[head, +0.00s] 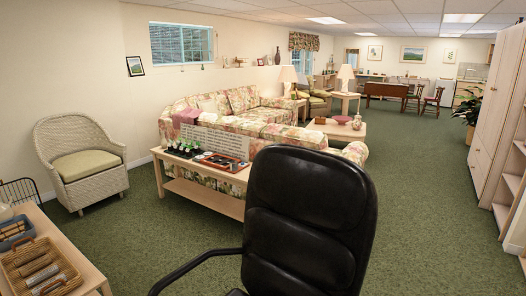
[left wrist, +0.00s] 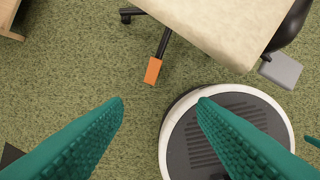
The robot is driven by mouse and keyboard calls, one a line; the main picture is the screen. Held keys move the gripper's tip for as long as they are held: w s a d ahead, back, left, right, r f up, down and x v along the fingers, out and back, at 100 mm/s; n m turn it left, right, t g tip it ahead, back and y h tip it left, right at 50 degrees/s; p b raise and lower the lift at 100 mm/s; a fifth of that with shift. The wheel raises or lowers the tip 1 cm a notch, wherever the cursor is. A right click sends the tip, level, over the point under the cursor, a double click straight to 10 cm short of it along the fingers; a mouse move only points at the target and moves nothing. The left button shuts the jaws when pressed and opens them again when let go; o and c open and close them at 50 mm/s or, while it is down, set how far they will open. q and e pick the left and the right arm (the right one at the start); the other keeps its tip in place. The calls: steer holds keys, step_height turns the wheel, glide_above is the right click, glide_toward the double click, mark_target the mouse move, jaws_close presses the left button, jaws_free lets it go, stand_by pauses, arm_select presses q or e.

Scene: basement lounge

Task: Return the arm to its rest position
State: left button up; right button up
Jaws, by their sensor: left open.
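My left gripper (left wrist: 160,105) shows in the left wrist view as two green, ridged fingers spread wide apart. It is open and nothing is between its fingers. It points down at the green carpet. Part of my round base (left wrist: 225,125), dark with a white rim, lies below its right finger. Neither arm shows in the head view.
A black office chair (head: 308,215) stands close in front. At the lower left a low table (head: 85,268) holds a wicker tray (head: 42,268). A wicker armchair (head: 78,160) and floral sofa (head: 215,125) stand beyond. Open carpet (head: 430,200) lies right.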

arm_select(q)
steer(key=s+a+f+g, duration=0.1)
steer(key=s+a+f, duration=0.2)
steer(key=s+f, duration=1.5)
step_height(320, 180, down, 3)
steer(key=shift+r+g, duration=0.1)
steer(key=shift+g, duration=0.2)
